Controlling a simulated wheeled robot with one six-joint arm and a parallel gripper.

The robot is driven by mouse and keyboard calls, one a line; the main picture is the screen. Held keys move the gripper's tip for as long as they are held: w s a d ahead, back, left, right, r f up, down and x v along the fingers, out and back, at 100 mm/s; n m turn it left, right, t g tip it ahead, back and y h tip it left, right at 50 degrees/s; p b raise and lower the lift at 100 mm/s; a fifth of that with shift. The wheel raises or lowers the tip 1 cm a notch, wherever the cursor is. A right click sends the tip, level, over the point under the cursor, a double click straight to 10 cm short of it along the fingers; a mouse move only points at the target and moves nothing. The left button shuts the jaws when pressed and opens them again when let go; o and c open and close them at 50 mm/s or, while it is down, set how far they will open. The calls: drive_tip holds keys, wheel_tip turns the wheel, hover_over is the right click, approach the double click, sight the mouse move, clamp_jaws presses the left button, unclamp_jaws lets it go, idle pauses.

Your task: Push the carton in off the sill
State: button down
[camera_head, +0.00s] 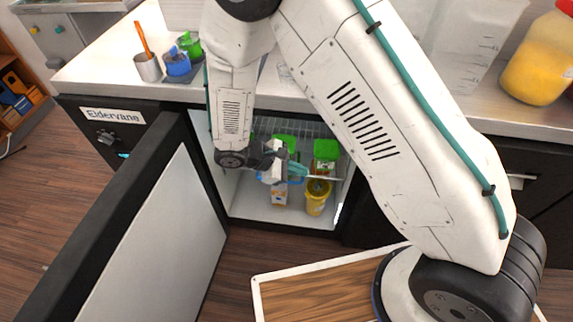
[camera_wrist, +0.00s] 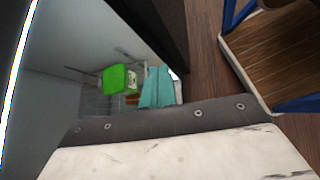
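A white, orange and blue carton (camera_head: 280,197) stands at the front of the open fridge cabinet's white floor (camera_head: 255,205), near the sill. Its upper part is hidden behind my gripper (camera_head: 300,171). My gripper reaches into the cabinet opening, above and in front of the carton. In the wrist view its teal fingers (camera_wrist: 156,87) lie side by side, closed together with nothing seen between them. I cannot tell whether they touch the carton.
A yellow tub (camera_head: 317,198) stands right of the carton. Green-lidded containers (camera_head: 326,150) are behind, one also in the wrist view (camera_wrist: 117,79). The open door (camera_head: 150,240) bounds the left. The counter (camera_head: 105,70) is above. A wood-topped board (camera_head: 320,285) lies in front.

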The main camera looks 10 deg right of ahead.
drive_tip(key=s+d+r+m+y, duration=0.3)
drive_tip(key=s+r, duration=0.3)
drive_tip(key=r, duration=0.5)
drive_tip(key=s+d+r+m+t+y, duration=0.1)
drive_tip(key=s+d+r+m+y, duration=0.3)
drive_tip(key=r, duration=0.7)
drive_tip(key=s+d+r+m+t+y, duration=0.1)
drive_tip(key=s+d+r+m+y, duration=0.2)
drive_tip(key=s+d+r+m, duration=0.3)
drive_tip(key=s+r+m, duration=0.1)
drive_tip(key=s+r, duration=0.3)
drive_tip(key=r, duration=0.2)
drive_tip(key=shift+y, duration=0.3)
